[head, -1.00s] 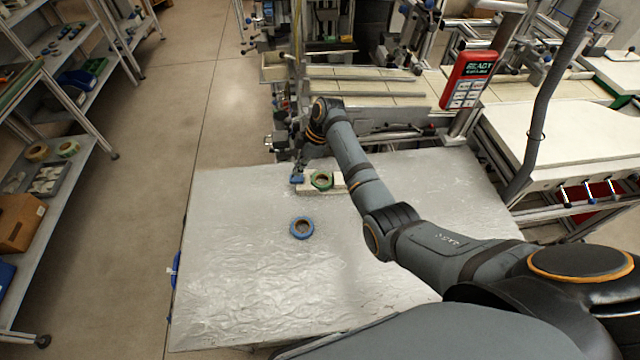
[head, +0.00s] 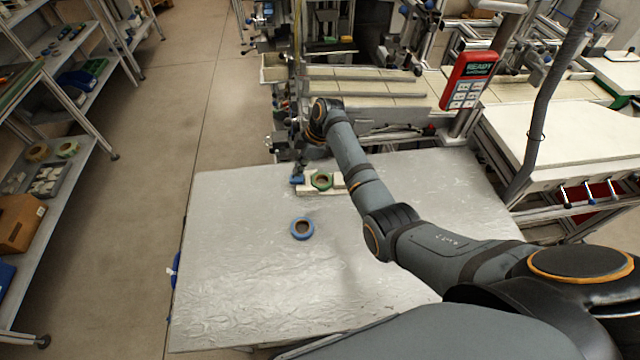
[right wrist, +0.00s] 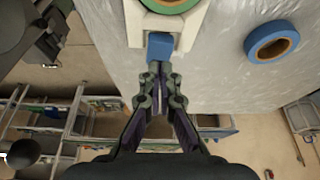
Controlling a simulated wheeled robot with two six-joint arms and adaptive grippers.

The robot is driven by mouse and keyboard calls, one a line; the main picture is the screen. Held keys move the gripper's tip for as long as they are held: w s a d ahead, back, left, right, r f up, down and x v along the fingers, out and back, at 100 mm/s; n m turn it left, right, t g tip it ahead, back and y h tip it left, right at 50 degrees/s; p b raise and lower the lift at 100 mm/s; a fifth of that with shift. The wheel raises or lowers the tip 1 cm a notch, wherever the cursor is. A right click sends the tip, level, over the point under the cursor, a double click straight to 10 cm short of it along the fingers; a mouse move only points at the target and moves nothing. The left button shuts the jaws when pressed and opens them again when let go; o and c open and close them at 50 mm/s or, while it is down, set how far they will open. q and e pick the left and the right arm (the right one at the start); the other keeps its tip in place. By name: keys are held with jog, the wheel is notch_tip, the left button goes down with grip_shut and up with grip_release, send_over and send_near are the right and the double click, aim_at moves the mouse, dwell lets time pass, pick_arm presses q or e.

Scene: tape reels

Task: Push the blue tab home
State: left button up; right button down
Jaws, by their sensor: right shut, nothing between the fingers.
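The blue tab (head: 297,180) sits at the left end of a white holder (head: 306,191) on the silver table. In the right wrist view the blue tab (right wrist: 160,46) stands in the holder's slot between two white arms, its near end sticking out a little. A green tape reel (head: 322,180) rests on the holder. My right gripper (right wrist: 158,68) is shut and empty, its fingertips at the tab's outer end, touching or very close to it. In the head view the right gripper (head: 299,168) is small and partly hidden by its own arm. My left gripper is not in view.
A blue tape reel (head: 302,228) lies flat on the silver table (head: 240,280), apart from the holder. A machine bench (head: 370,92) with rails stands behind the table. The table's front and left areas are clear. Shelves (head: 50,200) stand at far left.

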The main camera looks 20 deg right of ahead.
jog(key=shift+f+b, duration=0.5)
jog(key=shift+f, duration=0.4)
dwell(0.4)
jog(key=shift+s+f+p, duration=0.1)
jog(key=shift+p, duration=0.35)
dwell(1.4)
notch_tip(320, 180, up, 7)
jog(key=p, duration=0.7)
dwell(0.3)
